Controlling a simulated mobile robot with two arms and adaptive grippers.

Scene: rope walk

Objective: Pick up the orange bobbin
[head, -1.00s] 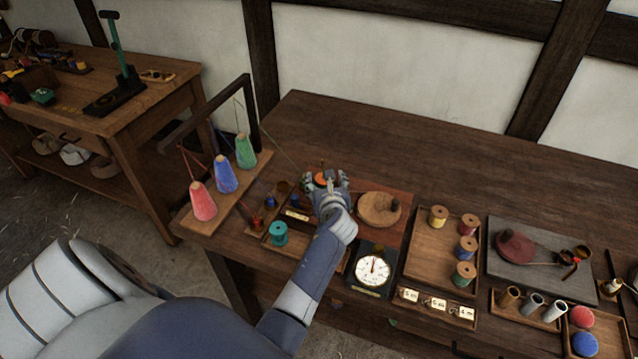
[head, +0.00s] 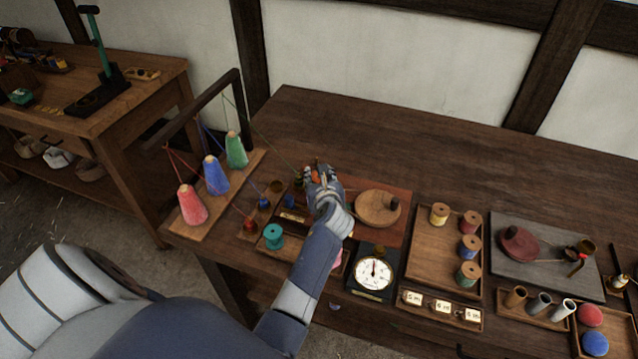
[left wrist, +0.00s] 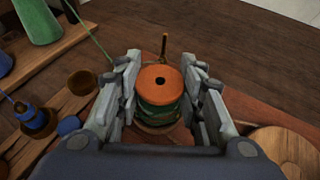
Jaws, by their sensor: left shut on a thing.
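My right gripper is in neither view.
Red, blue and green cones (head: 212,173) stand under a dark frame at left, with threads running toward the gripper. A round wooden disc (head: 372,209) lies just right of it. A dial gauge (head: 374,273) and a spool tray (head: 428,258) are nearer and right. The bench's back is clear.

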